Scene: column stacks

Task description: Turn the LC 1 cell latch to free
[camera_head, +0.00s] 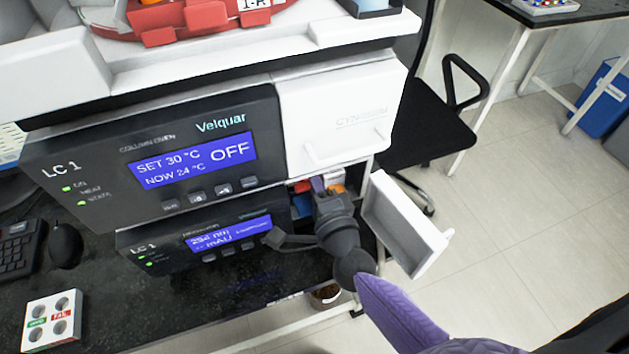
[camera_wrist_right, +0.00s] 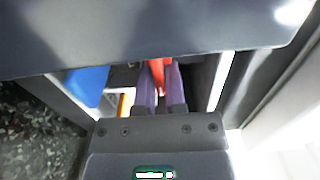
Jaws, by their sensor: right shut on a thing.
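The lower LC 1 unit (camera_head: 200,242), with a blue display, sits under the LC 1 column oven. Its front door (camera_head: 405,228) stands swung open to the right, and the cell bay is behind my right gripper. My right gripper (camera_head: 319,184) reaches into this bay, and my wrist hides much of it. In the right wrist view, the two purple-grey fingers (camera_wrist_right: 158,72) are shut on a red-orange piece (camera_wrist_right: 160,76), which looks like the cell latch. Its turn position cannot be told. My left gripper is not in view.
The column oven (camera_head: 150,150) reads OFF, set 30 °C, now 24 °C; its white door (camera_head: 342,115) is closed just above my gripper. A blue part (camera_wrist_right: 88,84) shows inside the bay. A mouse (camera_head: 65,245) and a white holed block (camera_head: 52,320) stand on the bench.

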